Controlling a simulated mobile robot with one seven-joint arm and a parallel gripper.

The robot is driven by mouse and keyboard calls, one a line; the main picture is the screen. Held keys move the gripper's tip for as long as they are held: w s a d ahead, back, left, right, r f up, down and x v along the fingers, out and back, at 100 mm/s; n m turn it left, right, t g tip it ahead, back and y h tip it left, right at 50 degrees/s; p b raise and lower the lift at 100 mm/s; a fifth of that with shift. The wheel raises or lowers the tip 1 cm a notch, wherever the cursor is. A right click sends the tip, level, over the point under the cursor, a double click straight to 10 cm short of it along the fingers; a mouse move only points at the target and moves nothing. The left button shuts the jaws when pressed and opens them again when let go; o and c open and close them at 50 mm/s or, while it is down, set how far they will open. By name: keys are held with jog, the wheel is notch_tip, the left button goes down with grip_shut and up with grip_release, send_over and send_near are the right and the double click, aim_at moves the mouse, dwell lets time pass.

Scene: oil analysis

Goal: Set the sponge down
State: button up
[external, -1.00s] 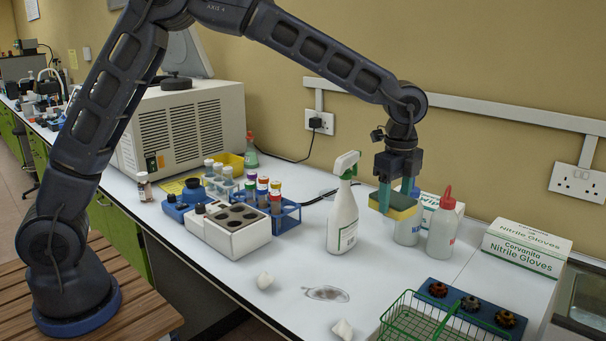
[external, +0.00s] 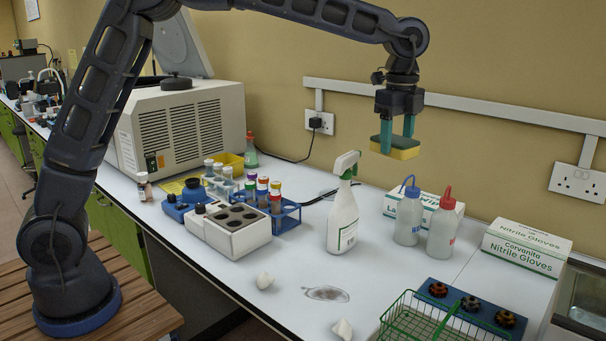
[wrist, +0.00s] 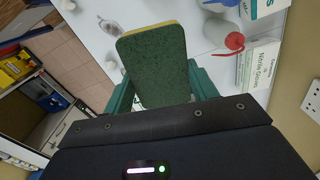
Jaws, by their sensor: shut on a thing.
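The sponge (external: 404,151) is yellow with a dark green scouring side. My gripper (external: 396,138) is shut on it and holds it in the air, well above the bench, with the bottles below it in the picture. In the wrist view the sponge (wrist: 155,62) shows its green face between the two teal fingers, with a thin yellow edge. The white bench top (external: 290,270) has a grey smear (external: 327,293) on it, and nothing stands on that smear.
A green wire basket (external: 420,325) is at the front right. Crumpled white pieces (external: 264,281) (external: 342,329) lie near the front edge. Tube racks (external: 283,216) stand left.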

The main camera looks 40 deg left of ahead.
jog(key=w+a, duration=0.9)
jog(key=a, duration=0.2)
jog(key=n, duration=0.2)
send_over(288, 186)
jog(key=f, duration=3.1)
jog(key=shift+w+a, duration=0.1)
jog(key=shift+w, duration=0.1)
jog(key=o, duration=0.8)
jog(key=shift+f, duration=0.15)
jog(key=shift+o, duration=0.6)
